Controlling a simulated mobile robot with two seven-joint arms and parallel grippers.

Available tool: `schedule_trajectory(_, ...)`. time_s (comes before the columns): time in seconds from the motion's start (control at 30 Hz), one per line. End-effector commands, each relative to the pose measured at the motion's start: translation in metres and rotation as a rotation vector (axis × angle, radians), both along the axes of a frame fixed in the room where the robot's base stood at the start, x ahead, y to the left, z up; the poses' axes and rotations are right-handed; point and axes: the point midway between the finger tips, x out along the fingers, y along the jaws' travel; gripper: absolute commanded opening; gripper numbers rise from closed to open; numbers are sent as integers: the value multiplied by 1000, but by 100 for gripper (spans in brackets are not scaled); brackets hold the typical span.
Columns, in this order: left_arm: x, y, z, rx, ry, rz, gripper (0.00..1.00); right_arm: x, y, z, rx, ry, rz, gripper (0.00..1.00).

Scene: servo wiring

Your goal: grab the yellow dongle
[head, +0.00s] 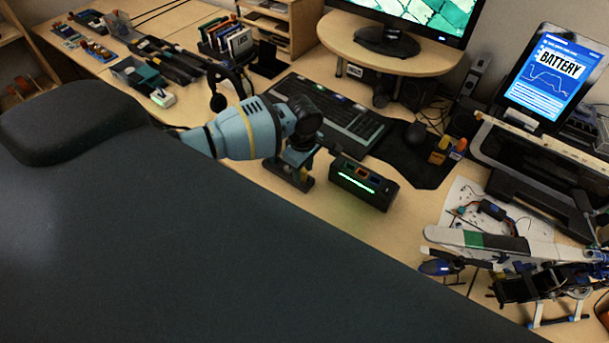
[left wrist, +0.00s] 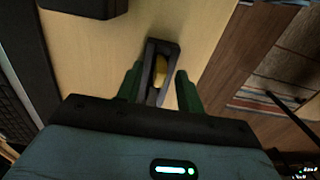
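A small yellow piece, which looks like the yellow dongle (left wrist: 160,70), sits inside a narrow black holder (left wrist: 152,90) on the wooden table in the left wrist view. My left gripper (left wrist: 158,70) is open, with one green finger on each side of the holder. The fingers look apart from it, and the gap in height cannot be told. In the head view my left gripper (head: 288,174) points down just left of a black box (head: 362,183) with a green light and coloured slots; it hides most of the dongle there. My right gripper is not in view.
A keyboard (head: 332,113) lies behind my left gripper, and a mouse (head: 415,132) is to the right. A model helicopter (head: 510,265) stands at the right. The table's near edge (left wrist: 215,60) is close by. Bare table lies in front of the black box.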

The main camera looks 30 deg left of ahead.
Motion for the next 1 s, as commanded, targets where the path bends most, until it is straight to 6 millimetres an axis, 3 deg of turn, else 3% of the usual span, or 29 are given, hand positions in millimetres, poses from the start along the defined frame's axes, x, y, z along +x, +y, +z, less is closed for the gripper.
schedule_trajectory(0.33,0,0,-7,-1,-2,-1,37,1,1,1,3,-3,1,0)
schedule_trajectory(0.63,0,0,-7,0,-2,-1,0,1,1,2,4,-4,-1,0)
schedule_trajectory(1.0,0,0,-5,-1,-3,0,0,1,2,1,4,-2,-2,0)
